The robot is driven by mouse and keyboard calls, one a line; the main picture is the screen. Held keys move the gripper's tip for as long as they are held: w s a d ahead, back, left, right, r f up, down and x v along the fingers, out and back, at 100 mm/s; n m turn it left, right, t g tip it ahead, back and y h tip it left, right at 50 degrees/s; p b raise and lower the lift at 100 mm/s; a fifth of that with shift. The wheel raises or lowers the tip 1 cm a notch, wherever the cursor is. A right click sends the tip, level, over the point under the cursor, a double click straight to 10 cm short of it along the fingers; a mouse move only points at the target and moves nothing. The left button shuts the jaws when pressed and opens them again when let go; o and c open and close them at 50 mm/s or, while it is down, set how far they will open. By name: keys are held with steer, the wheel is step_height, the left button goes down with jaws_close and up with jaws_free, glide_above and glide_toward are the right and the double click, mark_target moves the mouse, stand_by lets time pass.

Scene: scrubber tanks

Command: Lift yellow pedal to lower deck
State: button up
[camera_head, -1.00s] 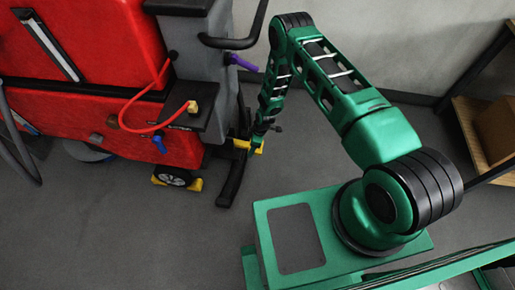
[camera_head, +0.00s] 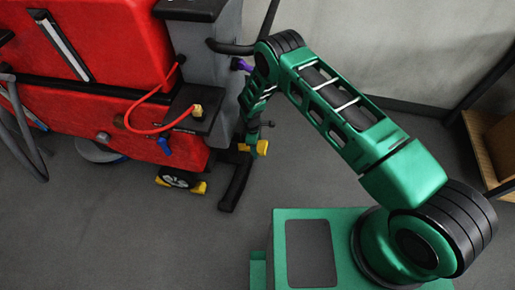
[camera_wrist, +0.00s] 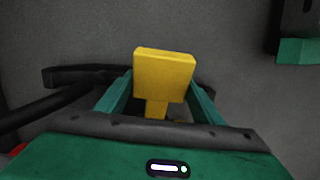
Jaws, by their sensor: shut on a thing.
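The yellow pedal (camera_wrist: 164,76) shows large in the wrist view, a blocky plate on a narrower yellow stem. My gripper (camera_wrist: 158,100) has its green fingers on either side of the pedal and is shut on it. The head view shows the pedal (camera_head: 262,148) small at the lower end of my arm, beside the red scrubber (camera_head: 95,75). My gripper (camera_head: 252,143) is small there, and its fingers are hard to make out. The lower end of the stem is mostly hidden in the wrist view.
A black bar (camera_head: 236,183) extends along the floor below the pedal. A wheel with yellow brackets (camera_head: 180,179) is to its left. A red hose (camera_head: 150,129) and purple handle (camera_head: 241,65) are on the scrubber. Wooden shelving (camera_head: 485,155) stands at right.

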steer(key=shift+w+a+r, duration=0.2)
steer(key=shift+a, duration=0.25)
steer(key=shift+w+a+r, duration=0.15)
steer(key=shift+a, duration=0.25)
steer(key=o, duration=1.3)
steer(key=shift+c, duration=0.2)
steer(key=shift+o, duration=1.2)
steer(key=shift+s, duration=0.1)
steer(key=shift+d+f, duration=0.1)
steer(key=shift+d, duration=0.15)
